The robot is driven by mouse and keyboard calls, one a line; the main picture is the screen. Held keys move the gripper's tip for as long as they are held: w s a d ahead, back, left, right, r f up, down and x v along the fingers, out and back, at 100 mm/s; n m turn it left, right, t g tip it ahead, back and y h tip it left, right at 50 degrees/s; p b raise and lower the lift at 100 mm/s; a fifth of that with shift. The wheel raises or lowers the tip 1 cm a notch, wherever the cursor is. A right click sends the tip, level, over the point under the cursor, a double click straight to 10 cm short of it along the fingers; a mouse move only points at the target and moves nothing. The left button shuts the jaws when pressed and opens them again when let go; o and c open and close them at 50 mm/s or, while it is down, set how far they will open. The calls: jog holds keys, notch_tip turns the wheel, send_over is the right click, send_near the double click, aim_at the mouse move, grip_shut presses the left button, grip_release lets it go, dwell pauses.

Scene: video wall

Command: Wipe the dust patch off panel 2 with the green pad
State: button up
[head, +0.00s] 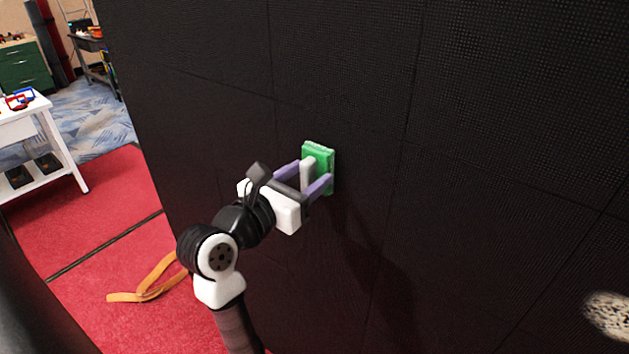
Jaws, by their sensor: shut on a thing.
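The green pad (325,158) is a rectangular block with a light handle, upright against the black video wall (480,120). My gripper (311,178) has its purple fingers shut on the pad's handle. The pad's face is turned to the wall and looks to be touching it or very close; I cannot tell which. Thin seams divide the wall into panels, but I see no numbers, so I cannot tell which is panel 2.
A white table (30,120) with small red and blue items stands at the left. An orange strap (150,283) lies on the red floor (110,215).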

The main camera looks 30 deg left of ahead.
jog(key=shift+w+a, duration=0.15)
jog(key=shift+a, duration=2.7)
jog(key=s, duration=0.6)
jog(key=shift+a, duration=0.2)
jog(key=s, duration=0.3)
jog(key=shift+a+b, duration=0.15)
jog(key=shift+b, duration=0.2)
